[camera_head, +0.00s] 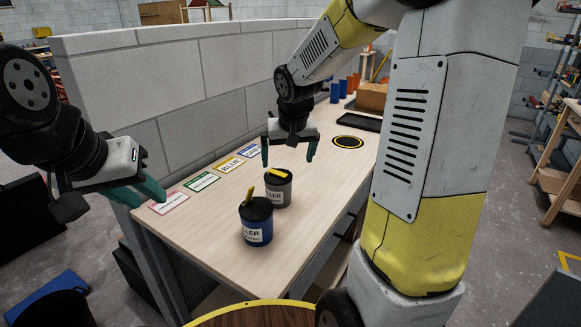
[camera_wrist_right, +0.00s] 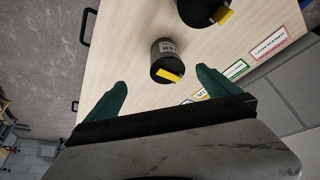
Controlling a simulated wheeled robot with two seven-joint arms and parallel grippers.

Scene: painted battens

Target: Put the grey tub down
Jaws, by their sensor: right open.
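The grey tub (camera_head: 278,192) stands upright on the workbench (camera_head: 322,179), with a dark lid and a yellow piece on top. A blue tub (camera_head: 257,229) of the same kind stands just in front of it. My right gripper (camera_head: 288,154) is open and empty just above the grey tub. In the right wrist view the grey tub (camera_wrist_right: 164,52) lies beyond the two green fingers, apart from them, and the blue tub (camera_wrist_right: 205,10) is cut by the top edge. My left gripper (camera_head: 111,198) is off the bench's left end, its fingers apart with nothing between them.
Several colour-edged label cards (camera_head: 203,182) lie along the wall side of the bench. A black disc with a yellow ring (camera_head: 348,142), a dark tray (camera_head: 362,120) and a cardboard box (camera_head: 371,97) are farther back.

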